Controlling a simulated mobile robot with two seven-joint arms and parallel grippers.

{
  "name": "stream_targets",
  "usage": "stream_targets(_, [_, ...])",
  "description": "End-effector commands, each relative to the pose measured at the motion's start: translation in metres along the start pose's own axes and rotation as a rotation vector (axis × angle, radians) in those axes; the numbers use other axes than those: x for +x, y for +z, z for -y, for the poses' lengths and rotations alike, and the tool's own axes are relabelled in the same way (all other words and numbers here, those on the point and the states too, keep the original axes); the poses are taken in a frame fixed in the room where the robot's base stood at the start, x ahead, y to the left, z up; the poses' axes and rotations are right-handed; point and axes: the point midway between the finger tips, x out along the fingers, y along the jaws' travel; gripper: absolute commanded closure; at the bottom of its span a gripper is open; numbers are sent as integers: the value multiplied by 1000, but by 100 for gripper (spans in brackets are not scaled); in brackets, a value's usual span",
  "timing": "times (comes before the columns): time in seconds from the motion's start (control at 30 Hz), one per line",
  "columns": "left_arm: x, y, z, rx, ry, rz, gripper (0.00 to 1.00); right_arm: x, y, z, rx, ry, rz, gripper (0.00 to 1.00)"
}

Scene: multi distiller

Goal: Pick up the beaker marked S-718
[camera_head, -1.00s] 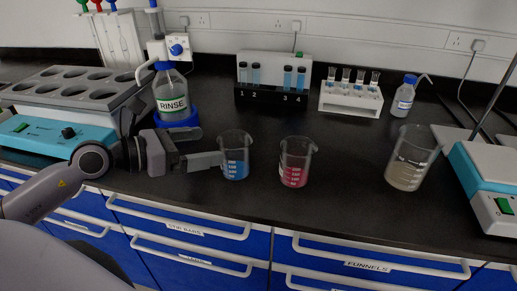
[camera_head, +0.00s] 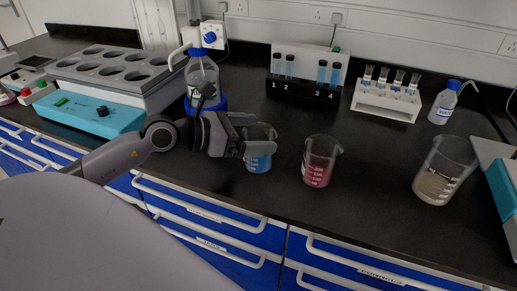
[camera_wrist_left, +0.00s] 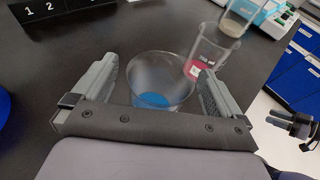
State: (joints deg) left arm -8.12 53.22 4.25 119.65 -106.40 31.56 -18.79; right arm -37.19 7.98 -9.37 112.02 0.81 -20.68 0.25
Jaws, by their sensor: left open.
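A glass beaker with blue liquid (camera_head: 258,163) stands on the black bench; it also shows in the left wrist view (camera_wrist_left: 160,84). A beaker with red liquid (camera_head: 320,162) stands to its right, and a larger beaker with cloudy pale liquid (camera_head: 443,172) farther right. No S-718 mark is readable on any of them. My left gripper (camera_head: 256,132) is open, its fingers on either side of the blue-liquid beaker. In the left wrist view, the beaker is between the fingers (camera_wrist_left: 157,68). A small dark jointed part at that view's right edge may be my right gripper.
Behind are a numbered vial rack (camera_head: 305,90), a white tube rack (camera_head: 385,102) and a small blue-capped bottle (camera_head: 444,103). A rinse bottle (camera_head: 201,75) stands behind my left wrist. A teal-based block unit (camera_head: 100,115) is at left. Bench between the red and pale beakers is clear.

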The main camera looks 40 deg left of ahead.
Motion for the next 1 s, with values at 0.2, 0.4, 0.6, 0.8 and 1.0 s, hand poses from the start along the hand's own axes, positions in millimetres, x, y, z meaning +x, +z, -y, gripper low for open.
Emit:
stream_targets(0.2, [22, 2, 1, -2, 0, 3, 0, -2, -1, -1, -3, 3, 5, 57])
stream_targets(0.4, [30, 1, 1, 0, -1, 0, 0, -3, -2, -2, -3, 5, 3, 57])
stream_targets(0.6, [30, 0, 1, 0, -1, -1, 0, -3, -2, -2, -3, 5, 2, 57])
stream_targets(0.8, [30, 0, 1, 0, -1, -1, 56, -3, -2, -2, -3, 6, 0, 57])
stream_targets(1.0, [30, 1, 1, 0, -1, 0, 57, -3, -3, -2, -3, 6, -1, 57])
